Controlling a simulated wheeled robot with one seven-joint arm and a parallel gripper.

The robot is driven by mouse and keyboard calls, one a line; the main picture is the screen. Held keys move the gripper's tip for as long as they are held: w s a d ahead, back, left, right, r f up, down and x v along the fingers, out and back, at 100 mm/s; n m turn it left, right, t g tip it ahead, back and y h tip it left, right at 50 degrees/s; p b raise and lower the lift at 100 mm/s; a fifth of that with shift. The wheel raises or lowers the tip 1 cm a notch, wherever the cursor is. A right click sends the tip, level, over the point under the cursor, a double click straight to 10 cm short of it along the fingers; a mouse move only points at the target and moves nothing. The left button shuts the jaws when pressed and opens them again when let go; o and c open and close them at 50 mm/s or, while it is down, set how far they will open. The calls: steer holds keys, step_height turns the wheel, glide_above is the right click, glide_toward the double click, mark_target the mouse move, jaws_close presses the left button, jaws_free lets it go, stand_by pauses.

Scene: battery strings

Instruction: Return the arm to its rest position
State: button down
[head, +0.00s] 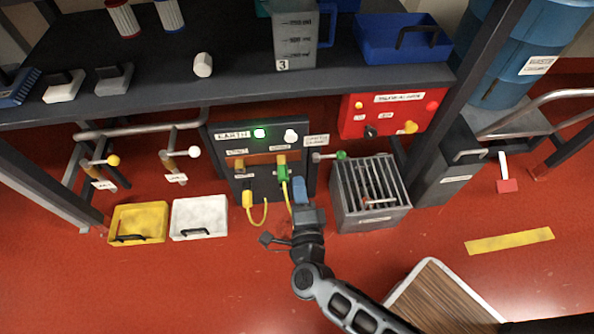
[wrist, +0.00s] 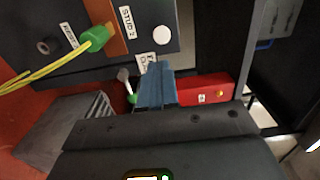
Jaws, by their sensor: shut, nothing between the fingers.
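My arm (head: 345,295) reaches up from the lower right in the head view. My gripper (head: 299,190) is at its end, in front of the dark earth panel (head: 222,140). Its blue fingers are shut with nothing between them; they also show in the wrist view (wrist: 156,86). The fingers are just below and right of a green plug (head: 283,173) on a yellow cable, which sits at the right stud of the panel. In the wrist view the green plug (wrist: 95,39) is up and left of the fingers, apart from them.
A grey slotted bin (head: 370,218) stands right of my gripper. A yellow tray (head: 138,223) and a white tray (head: 199,218) lie left. A red panel (head: 395,112) hangs under the bench (head: 150,92). A wood-topped cart (head: 445,300) is near my arm. Red floor is open lower left.

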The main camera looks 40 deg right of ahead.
steer(key=shift+s+a, duration=0.3)
steer(key=shift+s, duration=0.1)
stand_by(0.3)
